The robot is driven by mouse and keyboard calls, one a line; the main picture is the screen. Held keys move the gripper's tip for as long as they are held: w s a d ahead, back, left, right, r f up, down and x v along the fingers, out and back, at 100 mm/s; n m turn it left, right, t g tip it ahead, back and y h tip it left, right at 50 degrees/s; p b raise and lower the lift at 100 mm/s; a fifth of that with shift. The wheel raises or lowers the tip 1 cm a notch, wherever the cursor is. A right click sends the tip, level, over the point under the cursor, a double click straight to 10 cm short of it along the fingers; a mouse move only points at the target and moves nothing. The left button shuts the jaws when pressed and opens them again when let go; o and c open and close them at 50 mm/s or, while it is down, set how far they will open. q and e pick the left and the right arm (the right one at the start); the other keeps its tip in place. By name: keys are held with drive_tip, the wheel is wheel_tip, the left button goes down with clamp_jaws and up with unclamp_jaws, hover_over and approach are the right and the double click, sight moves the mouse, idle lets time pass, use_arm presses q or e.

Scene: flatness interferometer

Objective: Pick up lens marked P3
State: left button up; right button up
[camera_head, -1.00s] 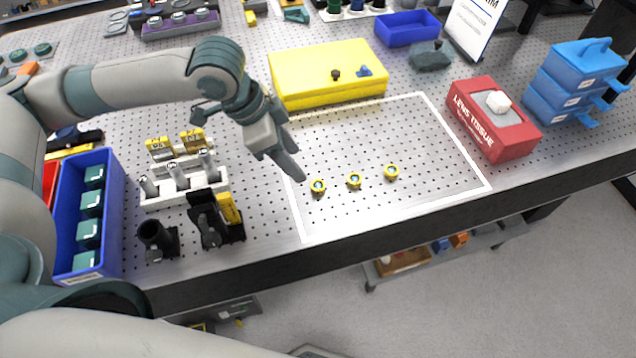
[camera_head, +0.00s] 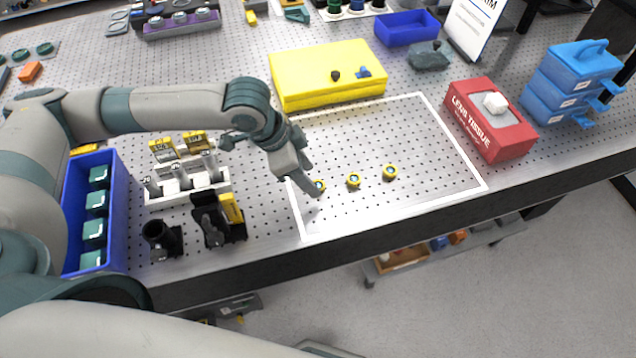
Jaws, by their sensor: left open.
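Three small yellow-rimmed lenses stand in a row inside a white outlined area (camera_head: 440,112) on the perforated table. The left lens (camera_head: 320,186) is partly hidden by my left gripper. The middle lens (camera_head: 354,180) and the right lens (camera_head: 389,172) are clear of it. Their markings are too small to read, so I cannot tell which is P3. My left gripper (camera_head: 314,192) is open, pointing down at the left lens; I cannot tell if it touches it. My right gripper is not in view.
A yellow case (camera_head: 310,75) lies behind the lenses. A red lens tissue box (camera_head: 485,130) and blue stacked drawers (camera_head: 565,85) stand at right. A white post rack (camera_head: 185,190) and black mounts (camera_head: 212,225) stand left. The outlined area's right part is free.

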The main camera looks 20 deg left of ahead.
use_arm(q)
drive_tip(key=shift+p+x, duration=0.3)
drive_tip(key=shift+x, duration=1.25)
drive_tip(key=shift+s, duration=0.1)
drive_tip(key=c, duration=1.1)
